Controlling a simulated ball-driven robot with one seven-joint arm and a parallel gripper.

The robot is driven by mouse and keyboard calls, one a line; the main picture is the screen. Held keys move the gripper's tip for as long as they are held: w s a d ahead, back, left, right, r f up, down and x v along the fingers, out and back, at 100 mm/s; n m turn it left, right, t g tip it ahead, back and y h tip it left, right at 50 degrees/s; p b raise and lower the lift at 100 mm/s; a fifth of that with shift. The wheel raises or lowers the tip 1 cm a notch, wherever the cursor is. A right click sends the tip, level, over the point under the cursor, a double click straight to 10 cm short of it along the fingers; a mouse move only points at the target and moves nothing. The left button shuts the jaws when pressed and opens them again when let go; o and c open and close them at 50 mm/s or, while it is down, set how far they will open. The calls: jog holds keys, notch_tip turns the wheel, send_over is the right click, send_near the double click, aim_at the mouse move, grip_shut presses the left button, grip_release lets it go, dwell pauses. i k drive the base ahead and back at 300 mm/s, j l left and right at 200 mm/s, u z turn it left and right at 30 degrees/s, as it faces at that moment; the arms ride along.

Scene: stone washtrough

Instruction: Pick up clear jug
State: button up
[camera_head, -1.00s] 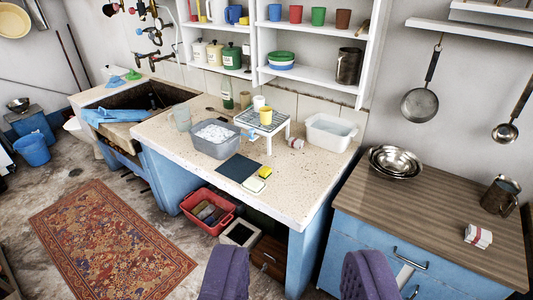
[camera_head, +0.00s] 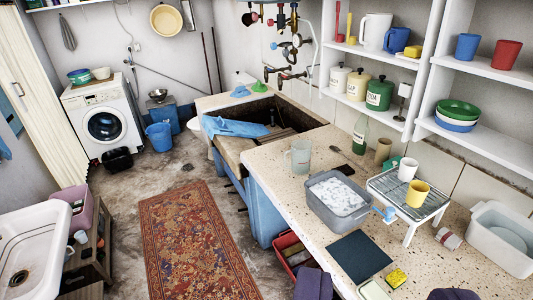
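The clear jug (camera_head: 301,157) stands upright on the speckled stone counter, near the counter's left end beside the trough. It is see-through, looks empty, and nothing covers it. My gripper (camera_head: 383,290) shows at the bottom edge as two purple fingers set wide apart. It is open, with nothing seen held between the fingers. It is to the right of the jug in the picture and well short of it. Most of each finger is cut off by the frame.
A grey tub of white suds (camera_head: 328,218) stands just in front of the jug. The stone trough (camera_head: 228,150) with blue cloth is left. Shelves (camera_head: 425,80) hang above.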

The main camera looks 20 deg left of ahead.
aim_at(301, 151)
jog(key=i+j+u, duration=0.15)
jog(key=i+u, duration=0.6)
jog(key=i+l+u, duration=0.1)
jog(key=i+u, duration=0.3)
jog(key=i+z, duration=0.1)
jog(key=i, duration=0.5)
jog(key=i+j, duration=0.15)
jog(key=i, duration=0.45)
jog(key=i+z, duration=0.25)
jog(key=z, duration=0.2)
jog(key=i+z, duration=0.2)
jog(key=z, duration=0.25)
jog(key=i+j+z, duration=0.1)
jog(key=i+z, duration=0.15)
jog(key=z, duration=0.15)
jog(key=i+z, duration=0.2)
jog(key=z, duration=0.25)
jog(key=i+j+z, duration=0.1)
jog(key=z, duration=0.35)
jog(key=i+j+z, duration=0.25)
jog(key=z, duration=0.2)
jog(key=i, duration=0.05)
